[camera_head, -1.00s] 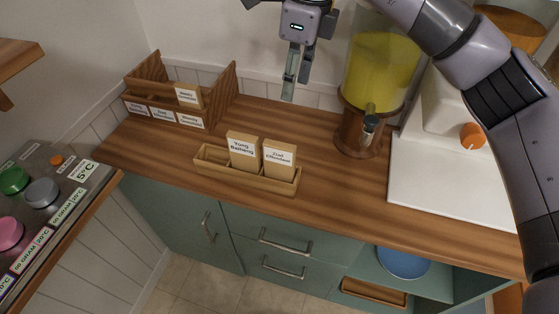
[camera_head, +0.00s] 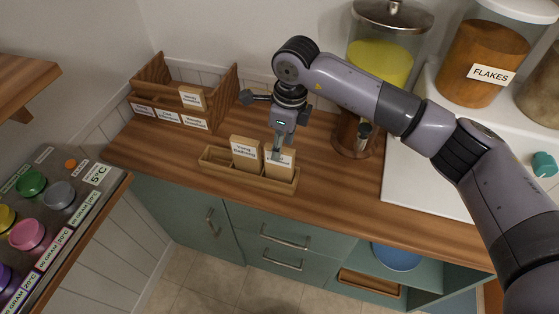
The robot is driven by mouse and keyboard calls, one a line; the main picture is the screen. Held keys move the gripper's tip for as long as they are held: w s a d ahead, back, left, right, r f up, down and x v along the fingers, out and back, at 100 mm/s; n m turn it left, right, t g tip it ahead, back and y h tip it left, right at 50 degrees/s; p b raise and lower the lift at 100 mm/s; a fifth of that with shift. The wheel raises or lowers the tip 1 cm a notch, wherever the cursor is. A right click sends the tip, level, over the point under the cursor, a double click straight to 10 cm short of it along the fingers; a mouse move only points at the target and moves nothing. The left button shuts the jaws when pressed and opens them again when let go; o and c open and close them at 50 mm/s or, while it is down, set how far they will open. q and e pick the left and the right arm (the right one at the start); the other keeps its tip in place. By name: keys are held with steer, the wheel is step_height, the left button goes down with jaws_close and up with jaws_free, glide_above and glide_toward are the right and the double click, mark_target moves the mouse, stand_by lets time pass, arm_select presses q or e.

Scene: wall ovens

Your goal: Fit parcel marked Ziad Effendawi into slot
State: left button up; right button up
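The parcel that seems to be marked Ziad Effendawi (camera_head: 281,170) is a light wooden block with a white label. It stands upright in the right part of a low wooden tray (camera_head: 232,170) on the counter. My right gripper (camera_head: 276,154) points down at its top edge, its fingers overlapping the label. I cannot tell whether they are closed on it. The slotted wooden rack (camera_head: 148,97) stands at the back left, with several name labels on its front; the middle one (camera_head: 167,116) is too small to read surely. My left gripper is not in view.
A parcel marked Yong Baiheng (camera_head: 245,153) stands just left in the tray. Another parcel (camera_head: 192,98) stands in the rack's right part. A yellow-filled dispenser (camera_head: 380,60) stands behind at the right. The counter between tray and rack is clear.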

steer(key=shift+f, duration=0.65)
steer(key=shift+c, duration=0.5)
jaws_close()
